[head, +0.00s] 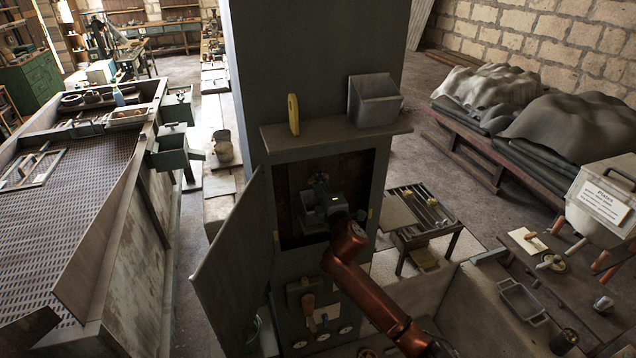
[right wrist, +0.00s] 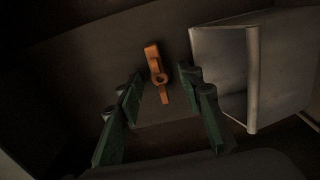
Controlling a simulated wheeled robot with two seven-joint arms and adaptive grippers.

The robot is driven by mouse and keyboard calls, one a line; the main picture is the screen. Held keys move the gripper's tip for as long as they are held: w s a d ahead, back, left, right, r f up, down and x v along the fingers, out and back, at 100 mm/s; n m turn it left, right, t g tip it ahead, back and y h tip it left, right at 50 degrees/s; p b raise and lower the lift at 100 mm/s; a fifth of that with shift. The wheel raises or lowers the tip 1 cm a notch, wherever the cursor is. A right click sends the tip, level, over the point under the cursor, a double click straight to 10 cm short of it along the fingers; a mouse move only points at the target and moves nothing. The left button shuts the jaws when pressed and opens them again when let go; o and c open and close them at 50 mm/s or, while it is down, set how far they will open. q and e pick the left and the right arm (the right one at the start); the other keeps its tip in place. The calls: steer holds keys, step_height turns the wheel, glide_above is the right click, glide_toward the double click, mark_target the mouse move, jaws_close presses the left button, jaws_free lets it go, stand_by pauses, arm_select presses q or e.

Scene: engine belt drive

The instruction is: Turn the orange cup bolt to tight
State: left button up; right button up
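My right gripper (right wrist: 160,78) is open, with one green finger on each side of the bolt in the picture. I cannot tell whether the fingers touch it. In the head view my right gripper (head: 325,207) reaches into the open cabinet (head: 383,180) and hides the bolt. My left gripper does not show.
The cabinet door (head: 232,265) hangs open to the left. A grey box (head: 375,101) and a yellow object (head: 293,114) stand on the ledge above. In the right wrist view a pale metal box (right wrist: 228,65) stands close to the right of the bolt.

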steer(key=shift+w+a, duration=0.15)
steer(key=shift+c, duration=0.7)
jaws_close()
